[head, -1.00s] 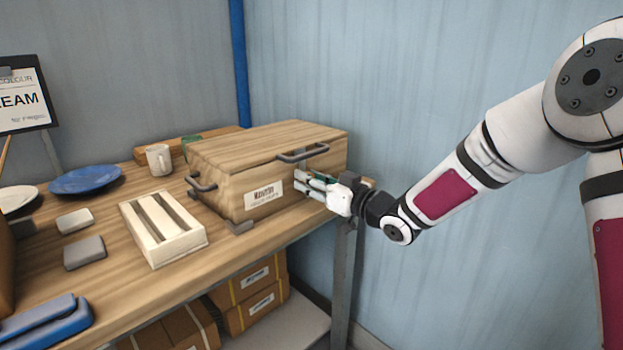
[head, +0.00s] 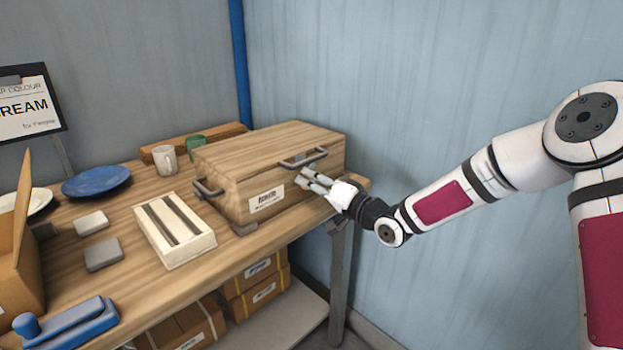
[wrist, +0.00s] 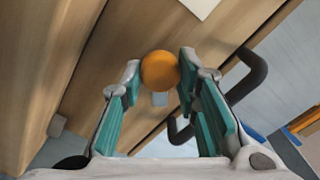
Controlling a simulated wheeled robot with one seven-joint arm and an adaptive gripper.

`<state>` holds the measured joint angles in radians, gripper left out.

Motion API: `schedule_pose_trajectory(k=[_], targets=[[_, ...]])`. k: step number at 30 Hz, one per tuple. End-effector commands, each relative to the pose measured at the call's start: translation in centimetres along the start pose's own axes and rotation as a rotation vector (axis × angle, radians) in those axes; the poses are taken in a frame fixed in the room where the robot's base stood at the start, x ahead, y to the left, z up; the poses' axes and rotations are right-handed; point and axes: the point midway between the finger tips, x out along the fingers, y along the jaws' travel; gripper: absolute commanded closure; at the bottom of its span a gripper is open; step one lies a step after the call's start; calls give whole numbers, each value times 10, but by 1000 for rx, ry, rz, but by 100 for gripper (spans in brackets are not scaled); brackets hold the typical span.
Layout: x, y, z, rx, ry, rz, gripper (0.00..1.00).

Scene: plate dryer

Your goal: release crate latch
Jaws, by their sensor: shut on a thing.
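The wooden crate (head: 228,168) sits on the bench with its lid down. It has a white label and dark bar handles. My gripper (head: 312,181) is at the crate's front face, right of the label and below the handle (head: 303,158). In the wrist view a round orange knob (wrist: 159,70), which looks like the latch knob, sits between my two teal-padded fingers, and they are shut on it. The same handle (wrist: 248,75) passes close to the right finger. The knob is hidden by my gripper in the head view.
A slotted pale rack (head: 175,230), blue plate (head: 97,181), mug (head: 164,160) and grey blocks (head: 103,254) stand left of the crate. A blue tool (head: 65,325) lies near the front. Boxes (head: 262,278) are under the bench. The wall is close behind.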

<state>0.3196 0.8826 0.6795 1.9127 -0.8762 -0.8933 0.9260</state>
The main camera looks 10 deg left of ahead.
Motion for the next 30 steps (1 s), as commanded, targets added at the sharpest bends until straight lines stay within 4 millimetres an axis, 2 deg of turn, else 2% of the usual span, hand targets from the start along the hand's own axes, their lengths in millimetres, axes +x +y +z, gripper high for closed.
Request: schedule_pose_trajectory(k=[15,22,30], targets=[[0,2,0,453,2,0,99],[0,3,0,578,2,1,99],[0,3,0,645,2,1,99]])
